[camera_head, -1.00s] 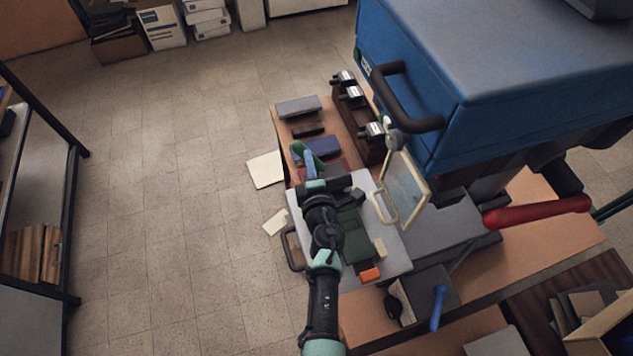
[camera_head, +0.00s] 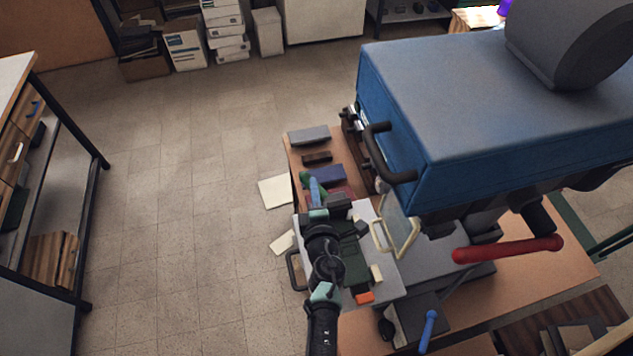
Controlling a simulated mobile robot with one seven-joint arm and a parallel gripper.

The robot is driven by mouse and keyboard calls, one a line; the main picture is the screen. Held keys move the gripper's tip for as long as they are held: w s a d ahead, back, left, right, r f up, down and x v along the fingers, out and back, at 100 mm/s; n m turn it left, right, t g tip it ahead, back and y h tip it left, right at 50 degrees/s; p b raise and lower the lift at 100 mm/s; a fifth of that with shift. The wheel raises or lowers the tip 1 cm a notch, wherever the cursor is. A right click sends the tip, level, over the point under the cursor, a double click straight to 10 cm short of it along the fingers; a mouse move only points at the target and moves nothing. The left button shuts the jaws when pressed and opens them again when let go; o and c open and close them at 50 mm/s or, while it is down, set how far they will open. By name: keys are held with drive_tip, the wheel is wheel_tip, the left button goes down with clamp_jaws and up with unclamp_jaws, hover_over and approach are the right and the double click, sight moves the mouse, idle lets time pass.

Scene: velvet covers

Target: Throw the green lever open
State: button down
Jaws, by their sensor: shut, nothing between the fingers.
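The green lever (camera_head: 304,180) shows only as a small green piece just left of and above my fingertips. The rest of it is hidden or too small to make out. My gripper (camera_head: 315,188) has light blue fingers, shut with nothing between them. It is at the left side of the bench, right beside the green piece. I cannot tell whether they touch.
A large blue machine (camera_head: 395,115) with a black handle (camera_head: 377,150) overhangs the bench to the right. A framed clear panel (camera_head: 397,228) stands near my arm.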

drive_tip(key=s+r+p, duration=0.2)
drive_tip(key=r, duration=0.1)
drive_tip(key=s+r+p, duration=0.1)
drive_tip(key=r+p, duration=0.1)
drive_tip(key=shift+a+r, duration=0.1)
drive_tip(key=shift+w, duration=0.1)
idle(0.3)
